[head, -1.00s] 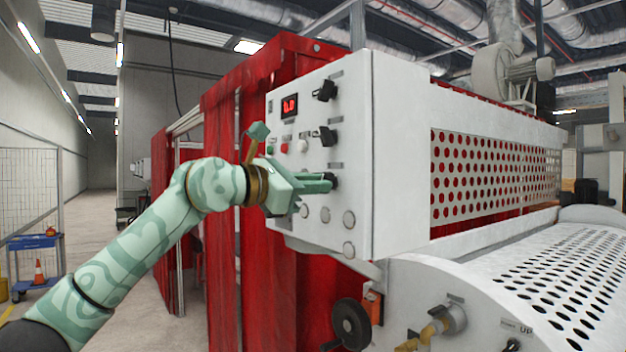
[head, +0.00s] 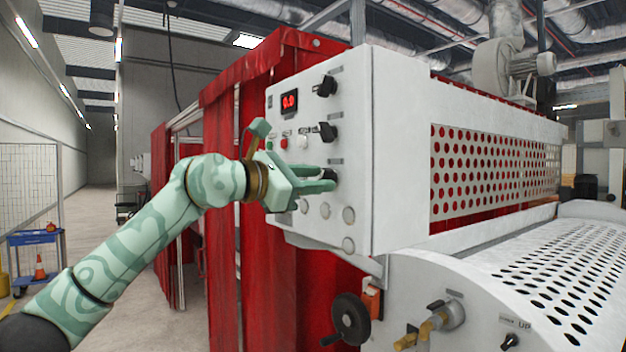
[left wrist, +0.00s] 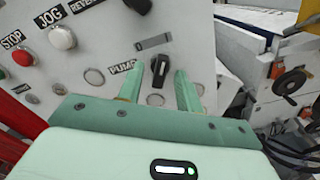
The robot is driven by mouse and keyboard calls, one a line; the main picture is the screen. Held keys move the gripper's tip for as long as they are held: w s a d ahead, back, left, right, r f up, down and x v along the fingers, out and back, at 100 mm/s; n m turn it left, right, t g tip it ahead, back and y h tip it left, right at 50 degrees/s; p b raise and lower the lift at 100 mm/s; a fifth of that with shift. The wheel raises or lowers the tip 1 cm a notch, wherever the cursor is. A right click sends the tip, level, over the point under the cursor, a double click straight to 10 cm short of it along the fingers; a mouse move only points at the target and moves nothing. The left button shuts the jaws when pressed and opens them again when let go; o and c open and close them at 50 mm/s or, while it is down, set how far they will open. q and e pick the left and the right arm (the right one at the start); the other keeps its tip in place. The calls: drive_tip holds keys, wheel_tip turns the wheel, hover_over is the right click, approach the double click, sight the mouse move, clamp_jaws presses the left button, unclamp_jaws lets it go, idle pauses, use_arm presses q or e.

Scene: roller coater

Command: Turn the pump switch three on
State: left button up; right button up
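The pump switch (left wrist: 160,70) is a black rotary knob next to a "PUMP" label on the white control panel (left wrist: 95,30). Its pointer stands nearly upright in the left wrist view, leaning slightly. My left gripper (left wrist: 162,88) is open, one finger on each side of the knob, with small gaps visible; contact cannot be told. In the head view my left gripper (head: 328,180) reaches the lowest black knob on the panel's front, and its fingers partly hide that knob. My right gripper is in neither view.
Above are two more black knobs (head: 327,132) and a red display (head: 289,102). Red, white and green buttons sit beside the gripper. Round blank caps (head: 348,246) lie below. A handwheel (head: 350,320) and the perforated coater cover stand lower right; red curtains hang behind.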

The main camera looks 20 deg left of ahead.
use_arm(q)
drive_tip(key=b+v, duration=0.4)
drive_tip(key=v, duration=1.2)
drive_tip(key=shift+s+a, duration=0.1)
